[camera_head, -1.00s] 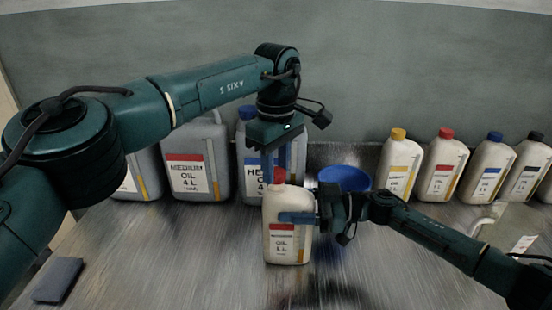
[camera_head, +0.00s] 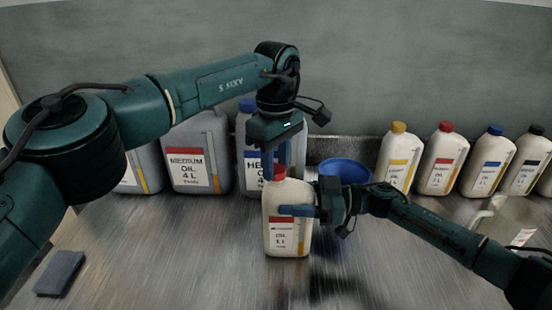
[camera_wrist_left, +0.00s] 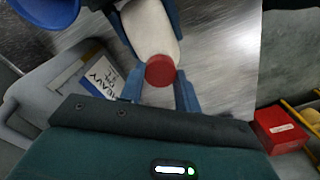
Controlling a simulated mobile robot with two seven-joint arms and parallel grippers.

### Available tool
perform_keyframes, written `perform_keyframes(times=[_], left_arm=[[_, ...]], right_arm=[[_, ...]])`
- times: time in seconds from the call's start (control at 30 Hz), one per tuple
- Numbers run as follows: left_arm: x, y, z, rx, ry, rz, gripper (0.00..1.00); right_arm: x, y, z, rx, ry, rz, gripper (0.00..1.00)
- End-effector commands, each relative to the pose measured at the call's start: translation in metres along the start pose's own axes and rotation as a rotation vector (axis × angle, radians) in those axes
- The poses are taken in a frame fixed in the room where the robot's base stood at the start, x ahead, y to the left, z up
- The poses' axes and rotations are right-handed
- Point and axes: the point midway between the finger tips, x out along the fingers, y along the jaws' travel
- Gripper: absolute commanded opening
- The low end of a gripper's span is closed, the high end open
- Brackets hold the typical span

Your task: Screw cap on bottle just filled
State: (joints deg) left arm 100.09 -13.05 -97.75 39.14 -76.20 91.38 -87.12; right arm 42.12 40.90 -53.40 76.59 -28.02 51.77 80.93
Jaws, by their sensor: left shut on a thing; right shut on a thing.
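A cream bottle (camera_head: 287,241) with a red-banded label reading "OIL" stands upright on the steel table in the head view. A red cap (camera_head: 279,172) sits at its neck, and the cap shows as a red disc in the left wrist view (camera_wrist_left: 160,70). My left gripper (camera_head: 279,166) points down from above and is shut on the red cap. My right gripper (camera_head: 300,211) comes in from the right and is shut around the bottle's body. In the left wrist view I cannot tell how the cap sits on the thread.
A blue bowl-like funnel (camera_head: 344,171) is behind the bottle. Grey 4 L cans, "MEDIUM" (camera_head: 195,155) and "HEAVY" (camera_head: 245,135), stand at the back left. Several capped bottles (camera_head: 442,162) stand at the back right.

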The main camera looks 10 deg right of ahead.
Motion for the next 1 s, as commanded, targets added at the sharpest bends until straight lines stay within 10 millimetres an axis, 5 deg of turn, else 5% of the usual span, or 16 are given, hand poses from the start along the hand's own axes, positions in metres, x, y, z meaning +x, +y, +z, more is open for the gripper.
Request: perform_keyframes(times=[0.13, 0.17, 0.33, 0.8, 1.0], left_arm=[[0.0033, -0.0002, -0.0003, -0.001, 0.0, 0.0, 0.12], [0.0028, -0.0001, -0.0004, 0.0, 0.001, 0.0, 0.12], [0.0028, 0.0002, -0.0002, 0.115, 0.0, 0.001, 0.12], [0.0032, 0.0014, 0.0011, 1.124, 0.0, 0.004, 0.12], [0.0031, 0.0017, 0.0015, 1.378, 0.001, 0.005, 0.12]], right_arm=[[0.0001, 0.0001, -0.0001, -0.001, 0.0, 0.0, 0.15], [0.0001, 0.0001, -0.0001, -0.001, 0.0, 0.0, 0.0], [0.0001, 0.0001, 0.0, -0.001, 0.0, 0.0, 0.0], [0.0001, 0.0, 0.0001, -0.001, 0.0, 0.0, 0.0], [0.0, 0.0, 0.0001, -0.001, 0.0, 0.0, 0.0]])
